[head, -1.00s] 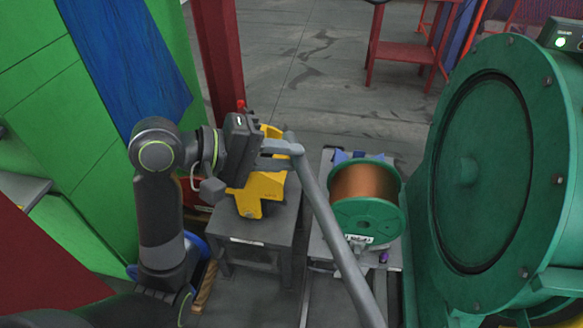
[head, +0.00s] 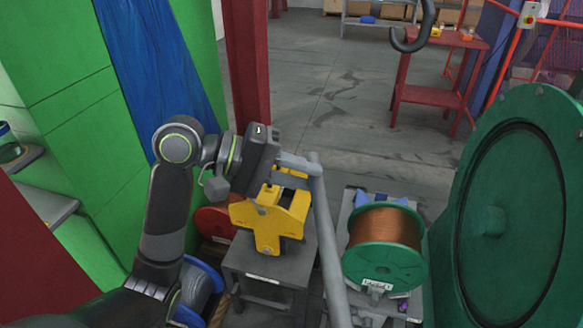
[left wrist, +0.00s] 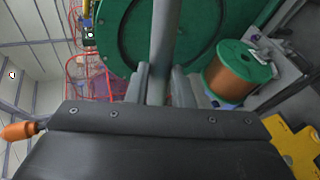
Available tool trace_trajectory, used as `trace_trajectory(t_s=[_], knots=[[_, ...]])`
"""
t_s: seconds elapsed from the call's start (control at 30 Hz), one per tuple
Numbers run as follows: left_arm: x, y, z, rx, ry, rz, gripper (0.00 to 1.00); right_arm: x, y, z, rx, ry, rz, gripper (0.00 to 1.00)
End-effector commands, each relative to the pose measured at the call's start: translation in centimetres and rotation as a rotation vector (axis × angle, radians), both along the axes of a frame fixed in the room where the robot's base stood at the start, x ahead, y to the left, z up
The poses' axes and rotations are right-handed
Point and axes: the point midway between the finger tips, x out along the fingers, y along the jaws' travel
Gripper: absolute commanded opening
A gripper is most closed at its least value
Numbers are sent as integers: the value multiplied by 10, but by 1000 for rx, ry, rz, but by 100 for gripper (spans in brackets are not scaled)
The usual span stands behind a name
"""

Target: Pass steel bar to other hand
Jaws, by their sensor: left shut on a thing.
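My left gripper (head: 297,165) is shut on the grey steel bar (head: 332,245) near its upper end. The bar runs steeply down, tilted slightly, past the bottom edge of the head view, so its lower end is hidden. In the left wrist view the bar (left wrist: 162,40) stands between the two fingers of the left gripper (left wrist: 157,85). My right gripper does not show in either view.
A copper-wound green spool (head: 385,262) sits right of the bar on a grey stand. A yellow block (head: 268,238) rests on a grey table (head: 262,268) left of the bar. A large green drum (head: 515,220) fills the right. A dark hook (head: 415,38) hangs at the top.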

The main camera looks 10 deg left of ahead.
Motion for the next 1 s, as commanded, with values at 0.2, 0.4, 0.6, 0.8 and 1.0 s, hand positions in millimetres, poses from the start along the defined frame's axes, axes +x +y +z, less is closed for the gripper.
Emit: trace_trajectory(t_s=[0.2, 0.4, 0.6, 0.8, 1.0], knots=[[18, -15, -25, -6, 7, -127, 0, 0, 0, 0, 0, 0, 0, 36], [32, -25, -45, -5, 4, -230, 0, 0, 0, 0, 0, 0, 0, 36], [43, -33, -60, -3, 2, -306, 0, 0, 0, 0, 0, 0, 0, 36], [48, -37, -68, -5, 0, -344, 0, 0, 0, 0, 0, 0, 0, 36], [48, -35, -71, -4, 0, -345, 0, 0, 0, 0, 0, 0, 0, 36]])
